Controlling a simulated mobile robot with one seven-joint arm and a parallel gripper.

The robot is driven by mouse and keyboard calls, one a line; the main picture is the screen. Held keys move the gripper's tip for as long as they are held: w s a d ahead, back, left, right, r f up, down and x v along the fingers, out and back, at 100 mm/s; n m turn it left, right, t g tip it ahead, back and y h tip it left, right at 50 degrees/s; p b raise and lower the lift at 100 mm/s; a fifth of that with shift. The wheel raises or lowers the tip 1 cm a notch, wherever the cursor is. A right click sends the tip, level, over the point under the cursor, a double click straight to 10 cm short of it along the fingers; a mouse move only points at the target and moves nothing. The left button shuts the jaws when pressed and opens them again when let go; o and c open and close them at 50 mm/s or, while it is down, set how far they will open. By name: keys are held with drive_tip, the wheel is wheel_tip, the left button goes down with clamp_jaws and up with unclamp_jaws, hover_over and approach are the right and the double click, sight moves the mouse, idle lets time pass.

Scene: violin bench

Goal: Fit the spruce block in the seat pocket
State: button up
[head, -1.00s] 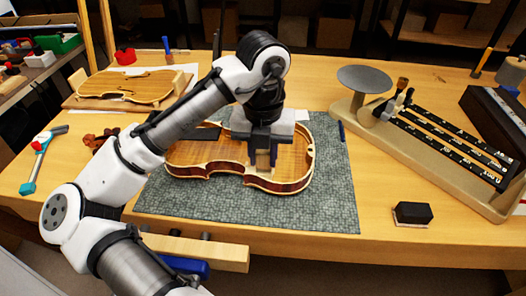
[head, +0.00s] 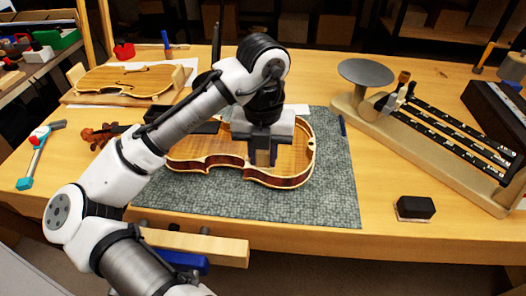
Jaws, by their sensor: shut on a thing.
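An open violin body (head: 215,162) lies on a grey-green mat (head: 320,205), its curved ribs standing up around a bare wooden inside. My gripper (head: 263,158) points down over the right half of the body, inside the outline of the ribs. It is shut on a small pale block, the spruce block (head: 262,158), which is mostly hidden between the dark fingers. I cannot tell whether the block touches the wood below. The seat pocket cannot be made out clearly; the arm and gripper cover part of the body.
A balance scale (head: 430,135) stands to the right, with a small black block (head: 414,208) in front of it. A violin plate (head: 125,82) lies on a board at the back left. A hammer (head: 38,155) lies at the left. A wooden vise (head: 200,246) is at the front edge.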

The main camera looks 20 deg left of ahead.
sight(264, 153)
drive_tip(key=shift+f, duration=0.15)
drive_tip(key=o, duration=1)
drive_tip(key=shift+a+r, duration=0.1)
drive_tip(key=shift+r, duration=0.25)
drive_tip(key=r, duration=0.4)
drive_tip(key=r+p, duration=0.1)
drive_tip(key=r, duration=0.8)
drive_tip(key=shift+d+p, duration=0.25)
drive_tip(key=shift+p, duration=0.15)
drive_tip(key=shift+r, duration=0.1)
